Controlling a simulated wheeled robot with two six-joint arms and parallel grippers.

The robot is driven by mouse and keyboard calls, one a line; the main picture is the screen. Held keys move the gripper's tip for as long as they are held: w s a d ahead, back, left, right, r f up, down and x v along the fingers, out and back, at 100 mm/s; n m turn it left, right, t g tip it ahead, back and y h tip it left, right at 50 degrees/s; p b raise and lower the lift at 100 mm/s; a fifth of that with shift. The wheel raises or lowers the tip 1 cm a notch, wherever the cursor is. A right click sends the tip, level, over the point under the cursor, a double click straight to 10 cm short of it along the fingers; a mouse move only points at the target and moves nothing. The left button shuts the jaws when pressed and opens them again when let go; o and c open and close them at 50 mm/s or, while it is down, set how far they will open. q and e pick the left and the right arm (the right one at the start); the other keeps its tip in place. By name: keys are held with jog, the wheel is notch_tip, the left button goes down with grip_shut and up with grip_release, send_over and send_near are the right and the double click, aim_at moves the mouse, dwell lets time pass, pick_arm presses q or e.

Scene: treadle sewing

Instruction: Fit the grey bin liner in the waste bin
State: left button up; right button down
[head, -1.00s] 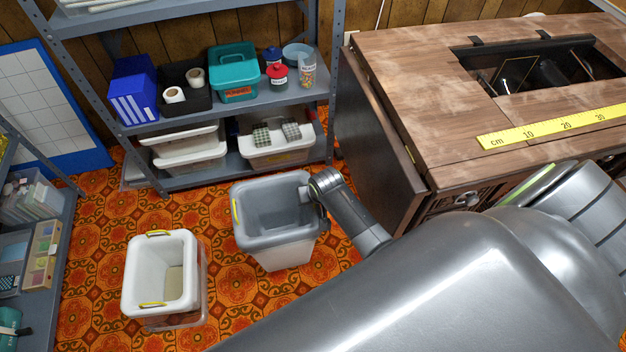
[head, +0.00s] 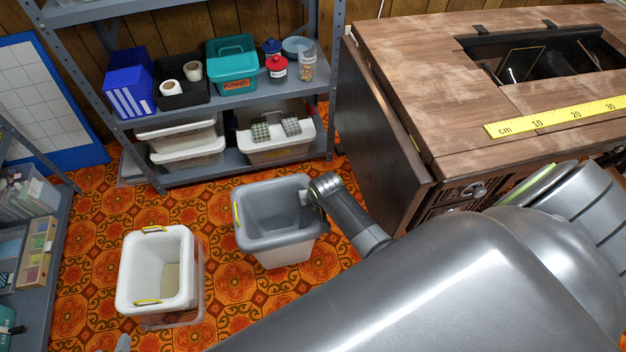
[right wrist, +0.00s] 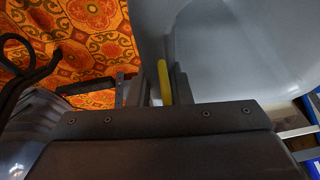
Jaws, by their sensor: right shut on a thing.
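The grey bin liner (head: 268,222) is in the middle of the head view, upright, with a yellow handle on its left rim. The whitish waste bin (head: 288,254) shows below its rim; I cannot tell whether the liner is fully seated. My right gripper (head: 310,196) is at the liner's right rim, its fingertips partly hidden. In the right wrist view my right gripper (right wrist: 164,95) is shut on the yellow handle (right wrist: 164,80), beside the grey liner wall (right wrist: 235,60). My left gripper is not identifiable.
A white bin (head: 133,270) with yellow handles stands at the left on the patterned floor. A metal shelf (head: 240,170) with boxes is behind, the wooden sewing table (head: 370,130) at right. A small grey tip (head: 123,343) shows at the bottom edge.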

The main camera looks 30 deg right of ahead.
jog(key=shift+f, duration=0.45)
pick_arm(q)
jog(key=w+a+r+t+y, duration=0.1)
jog(key=w+r+t, duration=0.2)
jog(key=w+r, duration=0.1)
jog(key=shift+w+r+t+b, duration=0.15)
jog(key=shift+r+t+b, duration=0.15)
jog(key=shift+t+b, duration=0.1)
pick_arm(e)
jog(key=shift+f, duration=0.25)
pick_arm(q)
jog(key=shift+a, duration=0.1)
pick_arm(e)
jog(key=c, duration=1.2)
grip_release()
jog(key=shift+c, duration=0.2)
